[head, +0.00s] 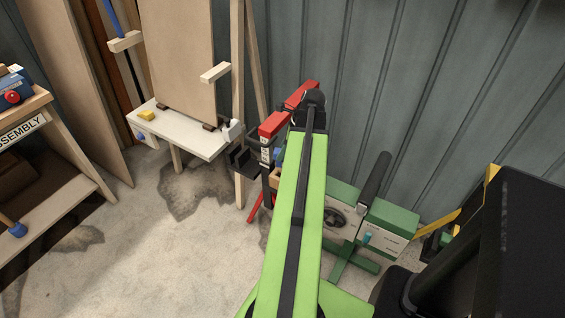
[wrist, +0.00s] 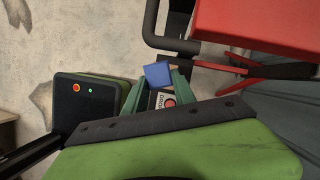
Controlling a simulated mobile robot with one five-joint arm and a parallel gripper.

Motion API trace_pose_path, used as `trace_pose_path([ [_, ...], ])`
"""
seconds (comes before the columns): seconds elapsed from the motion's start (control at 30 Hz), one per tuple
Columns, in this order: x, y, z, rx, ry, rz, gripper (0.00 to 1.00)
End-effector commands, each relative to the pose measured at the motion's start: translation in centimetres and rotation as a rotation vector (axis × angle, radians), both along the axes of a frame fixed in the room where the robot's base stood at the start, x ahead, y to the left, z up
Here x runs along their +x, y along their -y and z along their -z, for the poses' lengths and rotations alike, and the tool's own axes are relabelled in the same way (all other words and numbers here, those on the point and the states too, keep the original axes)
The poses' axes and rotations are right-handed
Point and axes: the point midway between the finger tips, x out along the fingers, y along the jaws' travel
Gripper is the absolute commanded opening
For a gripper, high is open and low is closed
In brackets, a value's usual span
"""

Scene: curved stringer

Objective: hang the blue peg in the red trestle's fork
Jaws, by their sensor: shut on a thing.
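The blue peg (wrist: 158,74) shows as a blue block between the green fingers of my gripper (wrist: 159,84) in the wrist view; my gripper is shut on it. In the head view a small bit of blue (head: 278,153) shows just left of my green arm, which hides most of my gripper. The red trestle (head: 274,124) stands by the wall behind my arm, its red beam also at the upper right of the wrist view (wrist: 260,25). Dark bars of its fork (wrist: 153,25) show beyond the peg, which looks apart from them. The peg's far end is hidden.
A white bench (head: 190,135) with a leaning board stands left of the trestle. A green machine (head: 345,213) is close on the right of my arm. An assembly table (head: 40,115) is at the far left. The floor between is clear.

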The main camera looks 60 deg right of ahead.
Motion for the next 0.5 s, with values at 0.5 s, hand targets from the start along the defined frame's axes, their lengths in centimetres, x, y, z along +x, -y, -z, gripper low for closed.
trace_pose_path([
  [0.5, 0.0, 0.0, 3.9, 0.0, 0.0, -0.001, 0.0],
])
